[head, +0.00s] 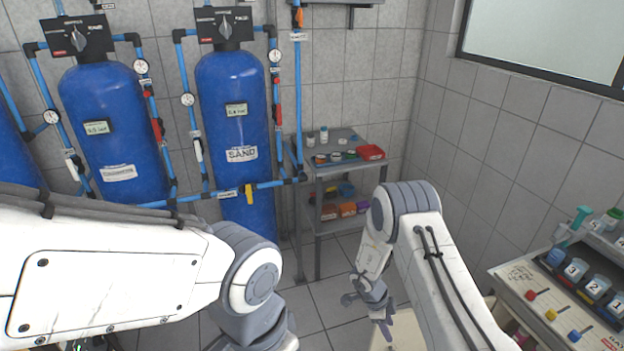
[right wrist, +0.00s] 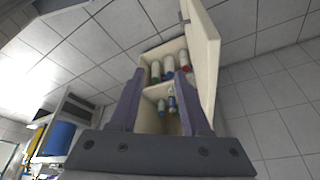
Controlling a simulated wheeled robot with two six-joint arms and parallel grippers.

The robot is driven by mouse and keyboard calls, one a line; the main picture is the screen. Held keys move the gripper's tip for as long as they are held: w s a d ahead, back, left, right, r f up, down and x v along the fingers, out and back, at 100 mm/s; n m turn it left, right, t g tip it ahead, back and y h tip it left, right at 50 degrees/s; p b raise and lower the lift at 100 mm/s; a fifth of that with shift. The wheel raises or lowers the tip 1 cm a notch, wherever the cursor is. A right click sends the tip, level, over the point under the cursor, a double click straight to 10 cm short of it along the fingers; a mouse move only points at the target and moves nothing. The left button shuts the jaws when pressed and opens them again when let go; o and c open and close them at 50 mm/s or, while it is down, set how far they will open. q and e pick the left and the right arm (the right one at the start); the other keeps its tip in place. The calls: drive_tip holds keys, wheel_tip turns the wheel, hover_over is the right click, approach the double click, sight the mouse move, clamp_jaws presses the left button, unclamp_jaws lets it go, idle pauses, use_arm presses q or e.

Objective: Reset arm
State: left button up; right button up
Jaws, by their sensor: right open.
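My right arm reaches down in the middle right of the head view. Its gripper (head: 384,318) hangs low there, in front of the floor. In the right wrist view the right gripper (right wrist: 162,100) has its two fingers spread apart with nothing held between them. An open cream box (right wrist: 206,60) with its lid or door swung out shows beyond the fingers and holds several small bottles (right wrist: 168,68). My left arm crosses the lower left of the head view, and its gripper is out of the picture.
Blue filter tanks (head: 234,120) with pipes and gauges line the back wall. A grey cart (head: 318,180) with bottles and bins stands in the back corner. A control panel (head: 560,310) with numbered containers and coloured levers stands at right. Tiled floor is free between.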

drive_tip(key=w+a+r+n+t+y, duration=0.25)
drive_tip(key=r+n, duration=0.25)
drive_tip(key=r, duration=0.4)
drive_tip(key=w+a+r+n+t+y, duration=0.1)
drive_tip(key=w+r+n+t, duration=0.25)
drive_tip(key=r, duration=0.45)
drive_tip(key=s+a+r+n+y, duration=0.2)
drive_tip(key=s+a+r+n, duration=0.1)
drive_tip(key=s+r+n, duration=0.35)
drive_tip(key=s+d+r+n+g, duration=0.1)
drive_tip(key=s+d+r+n, duration=0.15)
drive_tip(key=s, duration=0.35)
drive_tip(key=s+d+r+n+g, duration=0.1)
drive_tip(key=s+r+n, duration=0.1)
drive_tip(key=s+n, duration=0.3)
drive_tip(key=s+a+f+n+g+b, duration=0.15)
drive_tip(key=s+a+f+b, duration=0.35)
drive_tip(key=f+b, duration=0.6)
drive_tip(key=s+a+f+n+g+b, duration=0.1)
drive_tip(key=s+a+f+n+b, duration=0.3)
drive_tip(key=f+b, duration=0.6)
drive_tip(key=s+a+f+n+g+b, duration=0.1)
drive_tip(key=s+a+f+b, duration=0.55)
drive_tip(key=b, duration=0.75)
wheel_tip(320, 180, up, 18)
drive_tip(key=d+p, duration=0.2)
drive_tip(key=p, duration=1.7)
drive_tip(key=shift+p, duration=0.4)
